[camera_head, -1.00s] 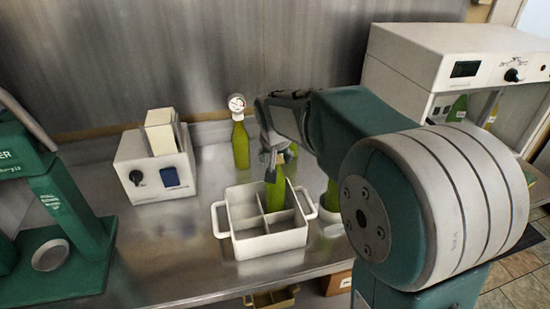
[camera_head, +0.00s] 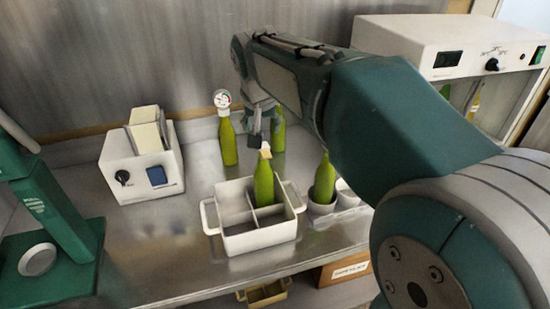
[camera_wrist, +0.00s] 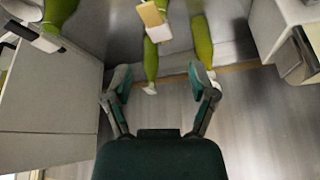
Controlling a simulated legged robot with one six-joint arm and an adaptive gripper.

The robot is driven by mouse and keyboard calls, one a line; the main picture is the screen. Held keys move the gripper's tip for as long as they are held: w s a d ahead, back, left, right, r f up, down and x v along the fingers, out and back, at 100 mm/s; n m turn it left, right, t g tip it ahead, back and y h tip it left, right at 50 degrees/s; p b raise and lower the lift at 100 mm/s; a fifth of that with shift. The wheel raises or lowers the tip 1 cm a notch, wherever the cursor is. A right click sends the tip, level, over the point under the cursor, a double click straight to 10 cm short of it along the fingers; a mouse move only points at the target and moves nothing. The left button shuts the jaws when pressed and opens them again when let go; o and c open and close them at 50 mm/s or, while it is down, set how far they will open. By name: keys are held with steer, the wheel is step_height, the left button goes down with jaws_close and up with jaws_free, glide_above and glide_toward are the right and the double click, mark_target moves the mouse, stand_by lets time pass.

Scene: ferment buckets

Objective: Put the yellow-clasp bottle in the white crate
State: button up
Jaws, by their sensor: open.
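The green bottle with a pale yellowish top (camera_head: 264,182) stands upright in a rear right compartment of the white crate (camera_head: 258,241). Its lower part is hidden by the crate walls. My gripper (camera_head: 262,128) is just above and behind the bottle top, apart from it. In the wrist view my gripper (camera_wrist: 163,82) has its two fingers spread with nothing between them. A tan piece (camera_wrist: 152,20) shows at the top of the wrist view, probably the bottle's top. The clasp's shape is too small to make out.
A green bottle with a gauge (camera_head: 227,142) stands behind the crate. Another green bottle (camera_head: 279,133) is partly hidden by my gripper. A bottle (camera_head: 324,180) stands in a white cup right of the crate. A white device (camera_head: 140,172) is left, with bare metal counter between.

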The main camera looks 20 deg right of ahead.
steer(key=s+f+n, duration=0.1)
steer(key=s+f, duration=0.3)
steer(key=s, duration=0.8)
steer(key=s+d+f+n+t+y, duration=0.1)
steer(key=s+f, duration=0.3)
steer(key=s, duration=0.7)
steer(key=shift+s+n, duration=0.35)
steer(key=shift+n, duration=0.45)
